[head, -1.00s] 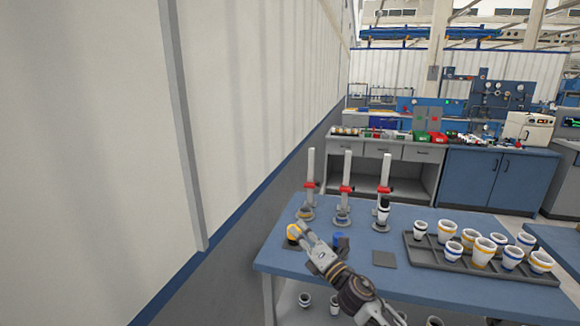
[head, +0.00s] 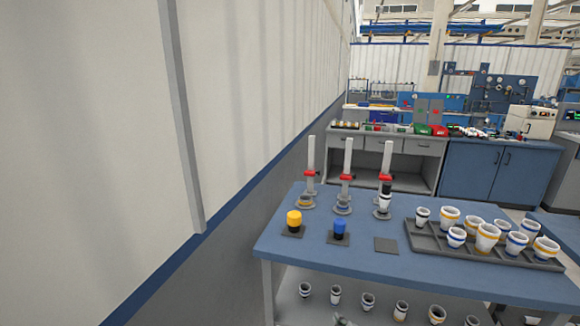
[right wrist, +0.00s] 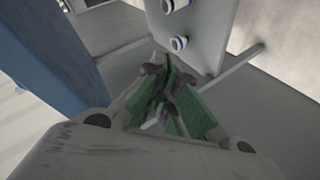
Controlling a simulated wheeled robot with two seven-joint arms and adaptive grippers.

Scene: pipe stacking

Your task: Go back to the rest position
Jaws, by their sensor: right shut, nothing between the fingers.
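My right gripper (right wrist: 165,80) is shut and empty in the right wrist view, with its green-lined fingers together. In the head view only a small grey part of it (head: 343,319) shows at the bottom edge, below the tabletop. The blue table (head: 290,262) carries a yellow piece (head: 294,219) and a blue piece (head: 340,227), each on a dark square pad. A third pad (head: 386,245) is bare. My left gripper is in neither current view.
Three upright stands with red clamps (head: 346,177) stand at the table's back; the right one holds a white-and-black pipe piece (head: 385,199). A grey tray (head: 425,240) holds several white cups. More cups stand on the lower shelf (head: 290,303). A wall runs along the left.

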